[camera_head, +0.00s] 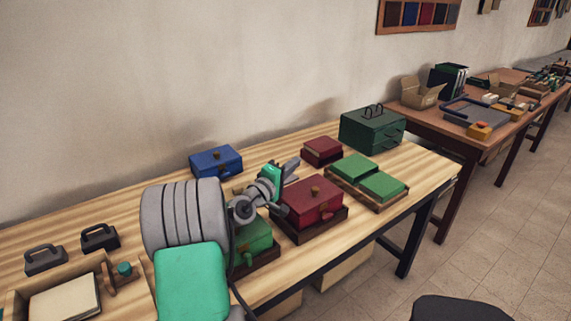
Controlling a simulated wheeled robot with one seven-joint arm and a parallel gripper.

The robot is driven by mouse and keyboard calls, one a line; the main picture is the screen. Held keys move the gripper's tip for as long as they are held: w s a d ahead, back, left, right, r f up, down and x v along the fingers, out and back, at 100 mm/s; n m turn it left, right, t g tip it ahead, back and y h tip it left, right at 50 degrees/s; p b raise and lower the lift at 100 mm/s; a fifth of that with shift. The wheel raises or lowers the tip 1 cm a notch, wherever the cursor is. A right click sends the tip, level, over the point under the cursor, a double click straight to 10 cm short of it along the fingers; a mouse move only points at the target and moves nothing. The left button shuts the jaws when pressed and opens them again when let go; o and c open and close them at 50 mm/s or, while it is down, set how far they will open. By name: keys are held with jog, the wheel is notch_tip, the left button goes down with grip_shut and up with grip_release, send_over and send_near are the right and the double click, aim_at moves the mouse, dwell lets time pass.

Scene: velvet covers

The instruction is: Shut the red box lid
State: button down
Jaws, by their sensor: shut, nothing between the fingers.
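A red box (314,206) with a brass-coloured knob on top sits in a dark wooden tray on the near edge of the wooden table. Its lid looks down on the body, though my arm hides part of its left side and I cannot tell whether a small gap is left. My gripper (291,168) is above and behind the box's left rear corner, apart from the knob as far as I can see. It is small in view, shut and empty.
A green box (250,241) stands left of the red one, partly behind my arm. A blue box (216,161), a smaller dark red box (322,150) and a dark green case (372,128) stand behind. Green blocks (382,186) lie in a tray to the right.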

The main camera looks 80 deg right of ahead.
aim_at(304, 197)
jog(key=shift+s+a+f+b, duration=0.35)
jog(key=shift+s+a, duration=0.2)
jog(key=shift+s, duration=0.05)
jog(key=shift+s+a+f+b, duration=0.3)
jog(key=shift+s+a, duration=0.2)
jog(key=shift+s, duration=0.1)
jog(key=shift+s+a+f+b, duration=0.7)
jog(key=shift+s+a+f, duration=0.1)
jog(key=shift+s+f, duration=0.1)
